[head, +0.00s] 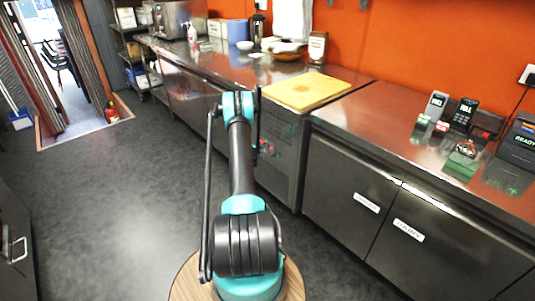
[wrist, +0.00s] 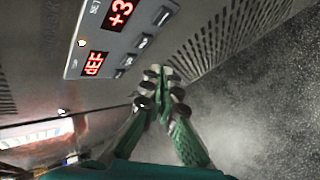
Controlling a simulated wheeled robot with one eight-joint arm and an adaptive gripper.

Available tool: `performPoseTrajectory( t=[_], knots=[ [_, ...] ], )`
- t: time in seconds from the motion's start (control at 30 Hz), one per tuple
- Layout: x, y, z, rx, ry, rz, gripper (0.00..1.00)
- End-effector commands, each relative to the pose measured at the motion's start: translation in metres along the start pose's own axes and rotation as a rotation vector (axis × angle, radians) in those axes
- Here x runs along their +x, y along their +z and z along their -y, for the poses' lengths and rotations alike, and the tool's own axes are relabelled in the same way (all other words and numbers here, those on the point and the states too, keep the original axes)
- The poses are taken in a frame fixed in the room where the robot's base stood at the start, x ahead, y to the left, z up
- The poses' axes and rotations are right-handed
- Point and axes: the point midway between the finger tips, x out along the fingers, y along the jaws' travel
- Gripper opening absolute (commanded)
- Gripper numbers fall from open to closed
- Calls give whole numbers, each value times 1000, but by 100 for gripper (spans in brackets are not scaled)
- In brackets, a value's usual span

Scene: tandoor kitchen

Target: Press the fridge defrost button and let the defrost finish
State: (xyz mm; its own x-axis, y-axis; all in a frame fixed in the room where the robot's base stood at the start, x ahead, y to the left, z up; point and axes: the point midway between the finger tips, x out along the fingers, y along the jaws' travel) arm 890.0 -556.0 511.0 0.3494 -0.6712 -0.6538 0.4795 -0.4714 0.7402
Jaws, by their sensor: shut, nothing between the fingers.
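The fridge control panel (wrist: 112,42) fills the upper left of the wrist view. One red display (wrist: 94,64) reads "dEF"; another display (wrist: 120,12) shows "+3", cut by the frame edge.
Vent slots (wrist: 215,30) lie beside the panel. A yellow cutting board (head: 306,90) rests on the counter above. The grey floor (head: 110,200) at left is clear.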

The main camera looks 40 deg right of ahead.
Motion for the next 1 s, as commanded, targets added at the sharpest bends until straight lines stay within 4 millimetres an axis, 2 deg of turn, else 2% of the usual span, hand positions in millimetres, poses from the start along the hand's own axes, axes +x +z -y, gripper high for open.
performPoseTrajectory(
  t=[0.33, 1.0],
  knots=[
    [-20, -15, 15, -1, 0, 0, 0],
    [-21, -15, 15, 0, 0, 0, 0]
  ],
)
